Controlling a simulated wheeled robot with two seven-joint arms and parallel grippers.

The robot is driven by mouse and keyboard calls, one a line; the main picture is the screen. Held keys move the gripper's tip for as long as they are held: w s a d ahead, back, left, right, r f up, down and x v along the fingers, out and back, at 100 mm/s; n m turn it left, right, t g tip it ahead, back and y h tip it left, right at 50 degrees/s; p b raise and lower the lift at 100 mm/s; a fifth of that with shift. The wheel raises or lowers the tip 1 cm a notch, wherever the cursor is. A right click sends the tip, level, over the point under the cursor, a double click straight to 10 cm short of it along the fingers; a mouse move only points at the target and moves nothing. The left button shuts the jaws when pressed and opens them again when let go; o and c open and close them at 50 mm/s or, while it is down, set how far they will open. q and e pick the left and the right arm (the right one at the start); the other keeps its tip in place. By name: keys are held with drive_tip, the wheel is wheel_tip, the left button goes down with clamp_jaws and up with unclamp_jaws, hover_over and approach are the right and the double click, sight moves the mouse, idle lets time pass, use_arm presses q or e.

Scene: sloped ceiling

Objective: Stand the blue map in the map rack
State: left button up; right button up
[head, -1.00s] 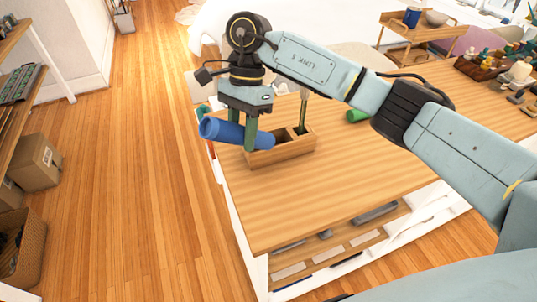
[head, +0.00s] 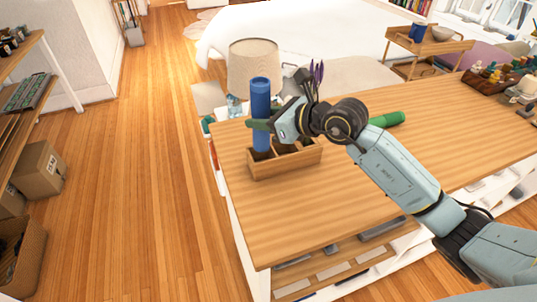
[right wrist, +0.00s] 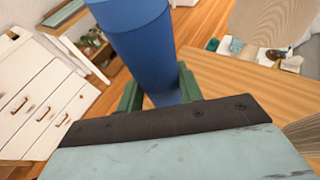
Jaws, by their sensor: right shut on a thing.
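The blue map (head: 261,100) is a rolled tube. It stands upright over the left part of the wooden map rack (head: 285,163) at the table's left end. Its lower end is at the rack's left compartment; I cannot tell how deep it sits. My right gripper (head: 262,125) is shut on the blue map at about mid-height, coming from the right. In the right wrist view the blue map (right wrist: 140,45) is between the green fingers (right wrist: 160,92). My left gripper is not in view.
A green roll (head: 386,119) lies on the table (head: 330,200) behind my right arm. A lamp (head: 254,65) stands behind the rack, and purple flowers (head: 318,75) show behind my gripper. A planter (head: 490,80) is at the far right. The table's front part is clear.

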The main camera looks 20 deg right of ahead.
sight(268, 144)
wheel_tip(268, 144, down, 2)
drive_tip(key=shift+f, duration=0.25)
wheel_tip(268, 144, down, 5)
drive_tip(key=shift+r+b, duration=0.1)
drive_tip(key=shift+b, duration=0.45)
drive_tip(key=shift+f, duration=0.2)
drive_tip(key=o, duration=1)
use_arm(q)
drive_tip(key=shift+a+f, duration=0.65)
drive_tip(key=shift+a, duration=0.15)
use_arm(e)
drive_tip(key=shift+o, duration=0.2)
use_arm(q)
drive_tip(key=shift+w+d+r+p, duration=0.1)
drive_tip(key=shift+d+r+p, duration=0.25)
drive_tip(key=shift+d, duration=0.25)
use_arm(e)
drive_tip(key=v, duration=1.2)
